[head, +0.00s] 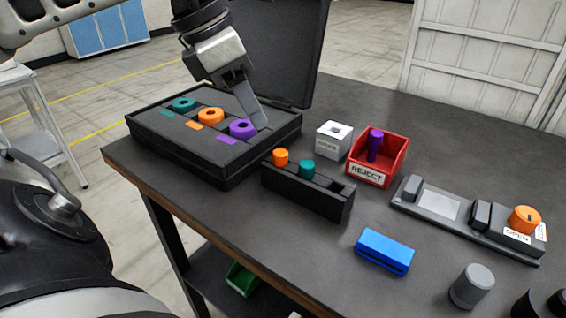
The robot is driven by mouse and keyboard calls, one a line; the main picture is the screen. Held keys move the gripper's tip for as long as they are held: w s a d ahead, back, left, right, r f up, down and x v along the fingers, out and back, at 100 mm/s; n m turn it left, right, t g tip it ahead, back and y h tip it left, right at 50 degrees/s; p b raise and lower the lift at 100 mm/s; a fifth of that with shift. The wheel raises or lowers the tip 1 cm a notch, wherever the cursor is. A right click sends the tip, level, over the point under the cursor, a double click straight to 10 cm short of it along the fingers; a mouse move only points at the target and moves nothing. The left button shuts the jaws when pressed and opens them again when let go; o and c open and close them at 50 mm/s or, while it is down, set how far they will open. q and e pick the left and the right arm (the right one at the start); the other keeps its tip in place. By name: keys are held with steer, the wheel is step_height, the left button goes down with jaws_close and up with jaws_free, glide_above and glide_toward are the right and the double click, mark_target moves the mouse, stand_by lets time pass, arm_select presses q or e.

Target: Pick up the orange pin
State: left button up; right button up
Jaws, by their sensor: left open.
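The orange pin (281,157) stands upright in the left end of a black rack (305,195) on the table. A teal pin (306,168) stands beside it in the rack's middle, and the right slot looks empty. My left gripper (262,126) reaches down from the top over the open black case, its fingers beside the purple ring (242,128). It is open, and I see nothing held in it. It is up and to the left of the orange pin, apart from it. My right gripper is not in view.
The black case (225,165) also holds an orange ring (210,116) and a teal ring (184,104). A white block (333,140) and a red reject bin (385,178) with a purple pin (375,145) stand behind the rack. A blue block (385,251), grey cylinder (471,286) and orange-knobbed fixture (465,220) lie rightward.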

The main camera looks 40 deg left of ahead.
mark_target(279, 152)
arm_select(q)
steer(key=p+x, duration=0.2)
steer(key=x, duration=0.5)
steer(key=shift+w+d, duration=0.1)
steer(key=shift+w, duration=0.1)
steer(key=shift+w+f+p, duration=0.15)
steer(key=shift+f+p, duration=0.2)
steer(key=shift+p, duration=0.25)
steer(key=shift+w+d+f, duration=0.1)
steer(key=shift+w+f, duration=0.05)
steer(key=shift+f, duration=0.5)
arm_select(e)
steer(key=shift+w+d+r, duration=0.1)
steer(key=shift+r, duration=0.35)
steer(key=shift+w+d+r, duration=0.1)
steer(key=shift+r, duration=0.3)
arm_select(q)
jaws_close()
